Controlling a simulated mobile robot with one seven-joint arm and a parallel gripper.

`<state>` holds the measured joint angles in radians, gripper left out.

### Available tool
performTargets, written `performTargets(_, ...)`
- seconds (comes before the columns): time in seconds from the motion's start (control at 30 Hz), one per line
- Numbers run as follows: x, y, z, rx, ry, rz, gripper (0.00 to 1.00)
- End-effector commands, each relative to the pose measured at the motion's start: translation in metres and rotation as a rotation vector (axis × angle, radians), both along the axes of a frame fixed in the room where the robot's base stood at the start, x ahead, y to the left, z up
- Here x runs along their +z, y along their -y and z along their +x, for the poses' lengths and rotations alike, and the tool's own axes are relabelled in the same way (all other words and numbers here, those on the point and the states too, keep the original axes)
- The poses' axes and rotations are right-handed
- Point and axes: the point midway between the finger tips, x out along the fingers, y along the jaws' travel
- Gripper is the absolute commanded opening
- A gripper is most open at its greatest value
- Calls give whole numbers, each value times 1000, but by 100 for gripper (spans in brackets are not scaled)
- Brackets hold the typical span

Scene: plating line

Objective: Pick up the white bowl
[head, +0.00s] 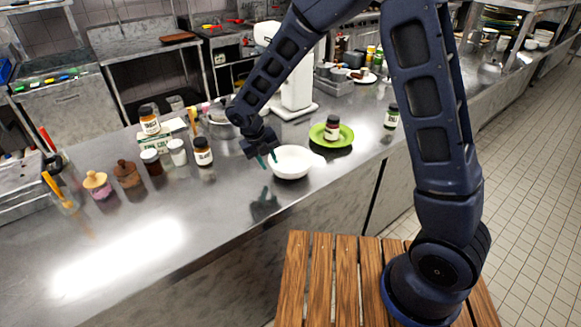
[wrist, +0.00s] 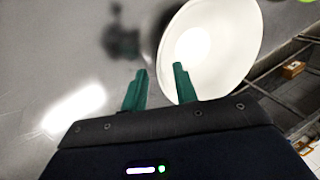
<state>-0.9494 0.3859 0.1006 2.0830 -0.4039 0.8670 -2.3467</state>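The white bowl (head: 291,163) sits upright on the steel counter (head: 150,235) in the head view, with a small lip on its right side. It also shows in the wrist view (wrist: 215,50), partly beyond the fingers. My gripper (head: 268,162) is at the bowl's left side, with its green fingers pointing down.
A green plate (head: 345,139) with a dark-lidded jar (head: 332,128) stands right of the bowl. A white mixer (head: 292,85) stands behind. Several jars, including one with a brown label (head: 203,152), stand to the left. The front left counter is clear.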

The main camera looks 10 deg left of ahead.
Motion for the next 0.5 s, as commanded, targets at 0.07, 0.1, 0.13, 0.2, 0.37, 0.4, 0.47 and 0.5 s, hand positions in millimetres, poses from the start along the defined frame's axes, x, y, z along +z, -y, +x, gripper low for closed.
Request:
performTargets(0.07,-11,3,1,1,-2,-2,29)
performTargets(0.1,-15,5,2,0,-1,-2,29)
performTargets(0.13,-17,5,2,0,-1,-3,29)
performTargets(0.2,-21,6,3,1,-1,-2,29)
performTargets(0.37,-23,7,4,1,0,0,29)
performTargets(0.4,-23,7,4,0,0,0,29)
performTargets(0.47,-23,7,4,0,0,0,29)
performTargets(0.5,-23,7,4,0,0,0,23)
